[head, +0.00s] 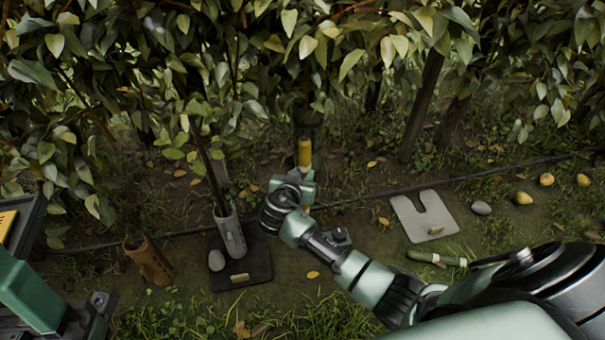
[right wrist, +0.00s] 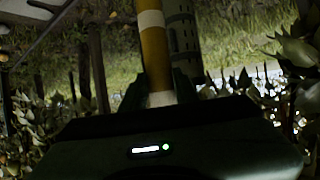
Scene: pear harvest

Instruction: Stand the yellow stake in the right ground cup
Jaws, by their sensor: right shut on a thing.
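My right gripper (head: 303,183) is shut on the yellow stake (head: 304,152) and holds it roughly upright in the middle of the head view. In the right wrist view the stake (right wrist: 155,55) shows yellow with white bands, rising from between the fingers. Its lower end is mostly hidden by my gripper and wrist. A grey ground cup (head: 231,236) stands slightly tilted to the left of the gripper, with a dark stem at its mouth. A brown cup (head: 149,262) leans further left. The stake is apart from both.
The grey cup stands on a dark base plate (head: 258,262) beside a stone (head: 216,260). A pale notched plate (head: 425,216) lies on the right, near several pears and a green-handled tool (head: 436,258). A dark hose (head: 375,194) crosses the ground. Leafy branches hang above.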

